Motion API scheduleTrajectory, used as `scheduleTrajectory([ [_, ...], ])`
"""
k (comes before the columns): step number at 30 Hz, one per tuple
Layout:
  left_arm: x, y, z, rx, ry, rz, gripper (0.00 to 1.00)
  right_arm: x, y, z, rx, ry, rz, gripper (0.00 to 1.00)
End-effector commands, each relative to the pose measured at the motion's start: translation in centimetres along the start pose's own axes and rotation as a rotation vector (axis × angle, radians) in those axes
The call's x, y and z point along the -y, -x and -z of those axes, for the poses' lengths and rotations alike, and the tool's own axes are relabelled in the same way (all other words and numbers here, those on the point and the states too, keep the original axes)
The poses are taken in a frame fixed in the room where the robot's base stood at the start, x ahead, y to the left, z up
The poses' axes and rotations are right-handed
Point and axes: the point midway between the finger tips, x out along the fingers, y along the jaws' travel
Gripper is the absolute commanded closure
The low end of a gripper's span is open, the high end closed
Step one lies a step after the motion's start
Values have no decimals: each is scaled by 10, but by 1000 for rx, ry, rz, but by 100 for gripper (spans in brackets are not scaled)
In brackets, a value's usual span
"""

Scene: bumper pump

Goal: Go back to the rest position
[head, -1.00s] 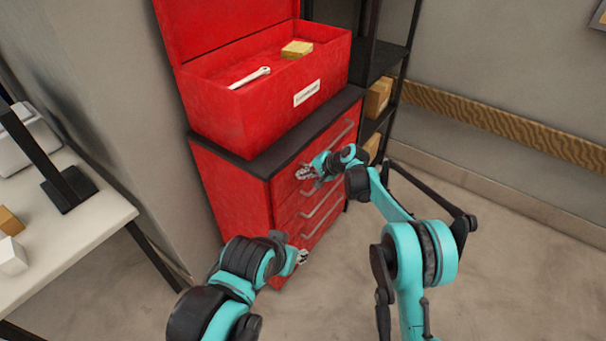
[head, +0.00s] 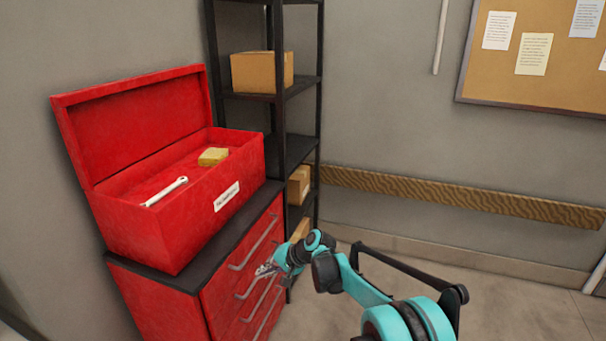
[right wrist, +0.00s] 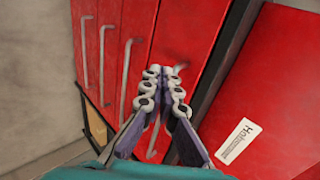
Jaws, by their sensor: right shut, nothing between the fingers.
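My right gripper (head: 266,269) is in front of the red drawer cabinet (head: 150,300) in the head view, close to its drawer handles. In the right wrist view its fingertips (right wrist: 163,75) are together and hold nothing; the drawer fronts (right wrist: 180,35) and handles lie behind them. I cannot tell from the frames whether it touches the cabinet. The drawers look closed. My left gripper is outside both current views.
An open red toolbox (head: 185,230) stands on the cabinet, with a wrench (head: 166,192) and a yellow block (head: 213,157) at its top. A black shelf (head: 285,150) with cardboard boxes (head: 262,72) stands behind. Floor at the right is clear.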

Motion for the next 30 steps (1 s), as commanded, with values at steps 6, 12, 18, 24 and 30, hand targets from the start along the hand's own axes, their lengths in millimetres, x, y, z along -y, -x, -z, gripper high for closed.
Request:
scheduleTrajectory([
  [6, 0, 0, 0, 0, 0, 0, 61, -10, 88, -10, -99, 68, -84, 100],
  [12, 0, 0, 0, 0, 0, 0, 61, -40, 185, -42, -210, 163, -204, 100],
  [18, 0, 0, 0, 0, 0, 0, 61, -87, 264, -89, -306, 256, -336, 100],
  [24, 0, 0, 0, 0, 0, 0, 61, -147, 322, -146, -384, 349, -479, 100],
  [30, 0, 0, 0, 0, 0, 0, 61, -208, 354, -197, -437, 430, -613, 100],
])
